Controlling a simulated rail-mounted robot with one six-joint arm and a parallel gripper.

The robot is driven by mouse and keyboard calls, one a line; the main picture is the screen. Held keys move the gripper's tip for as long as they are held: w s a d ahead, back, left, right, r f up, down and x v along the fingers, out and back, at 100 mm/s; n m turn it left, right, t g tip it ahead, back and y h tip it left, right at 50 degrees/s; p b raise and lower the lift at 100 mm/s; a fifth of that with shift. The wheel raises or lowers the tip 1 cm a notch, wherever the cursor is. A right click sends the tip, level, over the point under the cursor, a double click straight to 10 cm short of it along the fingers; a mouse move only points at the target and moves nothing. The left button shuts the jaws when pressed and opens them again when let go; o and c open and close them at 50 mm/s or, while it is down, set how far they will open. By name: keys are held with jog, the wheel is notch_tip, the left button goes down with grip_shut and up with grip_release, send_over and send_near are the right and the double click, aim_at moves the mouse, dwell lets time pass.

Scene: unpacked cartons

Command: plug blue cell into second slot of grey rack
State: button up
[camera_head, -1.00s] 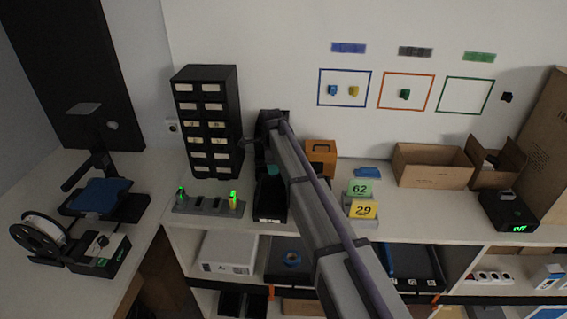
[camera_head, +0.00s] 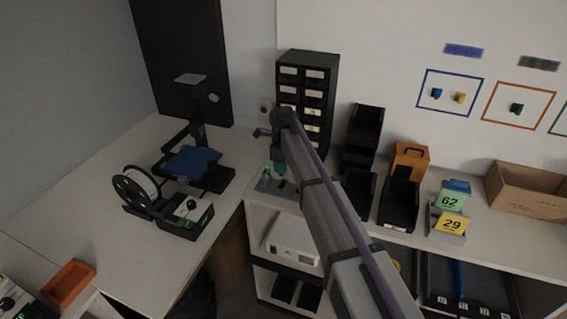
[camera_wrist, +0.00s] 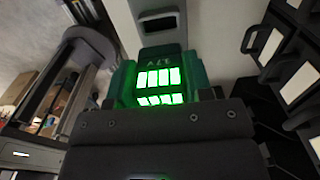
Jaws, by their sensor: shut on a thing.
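My gripper (camera_head: 278,165) is at the grey rack (camera_head: 268,187), left of the black bins. My gripper (camera_wrist: 160,95) fills the lower part of that view. Beyond the cell, a grey strip of the rack (camera_wrist: 138,12) shows a dark empty slot (camera_wrist: 160,22). In the head view a green-lit cell (camera_head: 267,172) stands at the rack's left end. My arm hides the rack's right part; I cannot tell whether the held cell is fully seated.
A black drawer cabinet (camera_head: 308,72) stands behind the rack; its drawer handles (camera_wrist: 255,40) are close at right in the wrist view. Black bins (camera_head: 399,205) and an orange box (camera_head: 410,160) stand right. A printer (camera_head: 190,162) stands on the left bench.

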jog(key=shift+f+b, duration=2.3)
jog(key=shift+f, duration=0.3)
jog(key=shift+f+b, duration=0.4)
jog(key=shift+f+b, duration=0.55)
jog(key=o, duration=1.2)
notch_tip(320, 180, up, 11)
jog(key=p, duration=1.1)
jog(key=shift+r, duration=0.1)
jog(key=shift+a, duration=0.1)
